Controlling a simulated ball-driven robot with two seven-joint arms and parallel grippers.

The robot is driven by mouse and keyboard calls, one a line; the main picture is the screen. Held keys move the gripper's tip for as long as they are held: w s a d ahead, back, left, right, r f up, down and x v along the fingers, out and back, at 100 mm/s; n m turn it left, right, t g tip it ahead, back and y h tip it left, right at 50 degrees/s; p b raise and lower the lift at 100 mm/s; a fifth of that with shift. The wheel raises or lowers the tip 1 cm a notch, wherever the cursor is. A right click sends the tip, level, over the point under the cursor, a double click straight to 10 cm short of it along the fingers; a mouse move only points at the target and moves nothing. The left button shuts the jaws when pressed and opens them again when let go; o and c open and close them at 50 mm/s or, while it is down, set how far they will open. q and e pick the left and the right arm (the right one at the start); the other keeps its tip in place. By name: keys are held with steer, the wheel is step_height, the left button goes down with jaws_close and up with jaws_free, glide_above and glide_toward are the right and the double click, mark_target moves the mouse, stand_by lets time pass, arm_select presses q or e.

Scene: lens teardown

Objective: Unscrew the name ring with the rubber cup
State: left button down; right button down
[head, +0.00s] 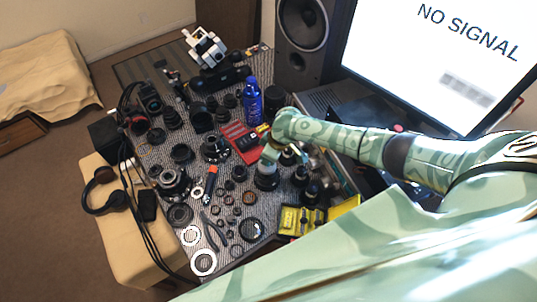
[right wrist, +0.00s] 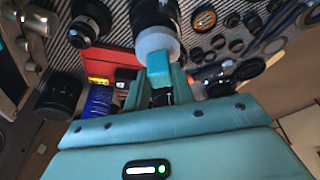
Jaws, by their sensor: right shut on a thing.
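The rubber cup (right wrist: 157,42) is a pale grey round piece with a teal block-shaped grip (right wrist: 159,70). My right gripper (right wrist: 156,88) is shut on that grip. In the head view the gripper (head: 274,147) is above a dark upright lens (head: 266,180) among the lenses on the table. In the right wrist view the cup covers the near end of the black lens barrel (right wrist: 153,14) and appears to touch it. The name ring cannot be seen; the cup hides the lens face. My left gripper is not in view.
Lenses and parts crowd the table around the gripped cup. A blue bottle (head: 252,101) and a red tray (head: 231,132) stand close behind. A yellow box (head: 291,221) sits at the front right. A speaker (head: 304,38) and monitor (head: 425,60) stand at the back right.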

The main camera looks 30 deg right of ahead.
steer(key=shift+f, duration=0.4)
stand_by(0.5)
steer(key=shift+f+n+b, duration=0.2)
steer(key=shift+n+b, duration=0.6)
steer(key=n+g+b, duration=0.1)
steer(key=n, duration=0.2)
steer(key=n+y+b, duration=0.1)
steer(key=n+b, duration=0.1)
steer(key=n, duration=0.1)
steer(key=shift+w+d+g, duration=0.1)
steer(key=shift+g, duration=0.3)
steer(key=n+g+b, duration=0.1)
steer(key=n, duration=0.2)
steer(key=n+b, duration=0.2)
steer(key=n, duration=0.1)
steer(key=shift+w+g, duration=0.1)
steer(key=shift+g, duration=0.3)
steer(key=n+g+b, duration=0.1)
steer(key=n+b, duration=0.1)
steer(key=n, duration=0.2)
steer(key=shift+w+n, duration=0.15)
steer(key=shift+n, duration=0.15)
steer(key=n+h, duration=0.1)
steer(key=n, duration=0.1)
steer(key=shift+r+n+g+b, duration=0.1)
steer(key=shift+n+g+b, duration=0.2)
steer(key=shift+g, duration=0.1)
steer(key=shift+r, duration=0.15)
